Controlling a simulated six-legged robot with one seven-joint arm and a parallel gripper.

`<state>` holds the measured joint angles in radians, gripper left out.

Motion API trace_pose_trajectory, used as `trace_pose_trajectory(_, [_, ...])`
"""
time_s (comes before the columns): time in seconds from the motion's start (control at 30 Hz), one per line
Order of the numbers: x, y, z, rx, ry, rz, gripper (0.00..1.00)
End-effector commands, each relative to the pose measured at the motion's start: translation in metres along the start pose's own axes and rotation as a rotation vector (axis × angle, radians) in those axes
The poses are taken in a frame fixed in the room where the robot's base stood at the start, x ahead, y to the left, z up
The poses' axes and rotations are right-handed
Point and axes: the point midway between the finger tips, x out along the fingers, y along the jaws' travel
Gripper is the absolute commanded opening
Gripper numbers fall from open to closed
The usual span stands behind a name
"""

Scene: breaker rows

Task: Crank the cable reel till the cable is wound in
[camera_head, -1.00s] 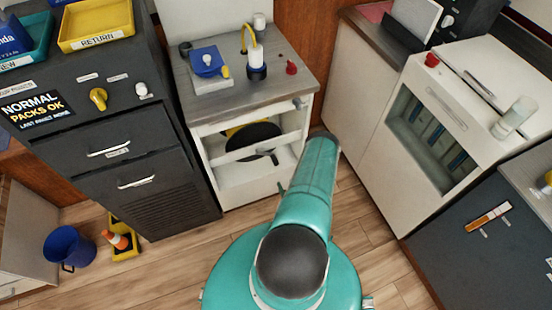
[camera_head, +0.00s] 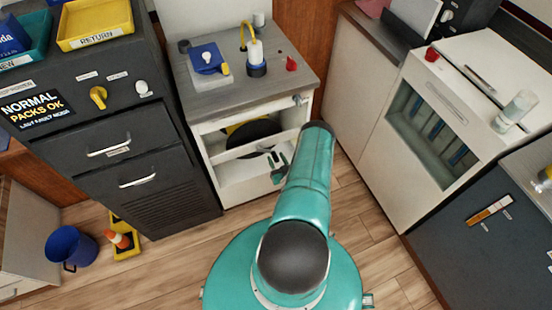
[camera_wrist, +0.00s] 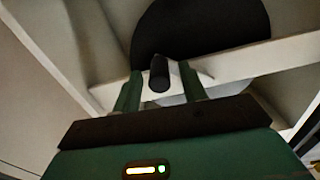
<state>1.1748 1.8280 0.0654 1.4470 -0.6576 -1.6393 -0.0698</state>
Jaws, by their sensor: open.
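The cable reel is a black disc (camera_head: 262,133) with a yellow part (camera_head: 237,127) showing at its left, inside the open front of the white cabinet. A white crossbar hides part of it. In the wrist view, the dark disc (camera_wrist: 200,28) fills the upper middle. The crank's black handle (camera_wrist: 159,73) points toward the wrist camera, between my two green fingers. My gripper (camera_wrist: 160,88) is open, with a finger on each side of the handle and a gap showing. In the head view, my gripper (camera_head: 277,166) is at the cabinet opening below the crossbar. The cable cannot be made out.
The white crossbar (camera_wrist: 235,72) runs close to my fingers. On the cabinet top stand a blue device (camera_head: 208,58), a white bottle-like item (camera_head: 255,55) and a red knob (camera_head: 291,63). A dark drawer cabinet (camera_head: 125,140) stands left, a white unit (camera_head: 408,185) right.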

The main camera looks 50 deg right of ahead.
Motion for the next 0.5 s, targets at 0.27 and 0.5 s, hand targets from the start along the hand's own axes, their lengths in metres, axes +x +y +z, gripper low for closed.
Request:
trace_pose_trajectory(0.27, [0.0109,-0.0003,0.0001,0.001,-0.001,0.002,0.43])
trace_pose_trajectory(0.5, [0.0105,-0.0003,0.0001,0.001,-0.001,0.002,0.19])
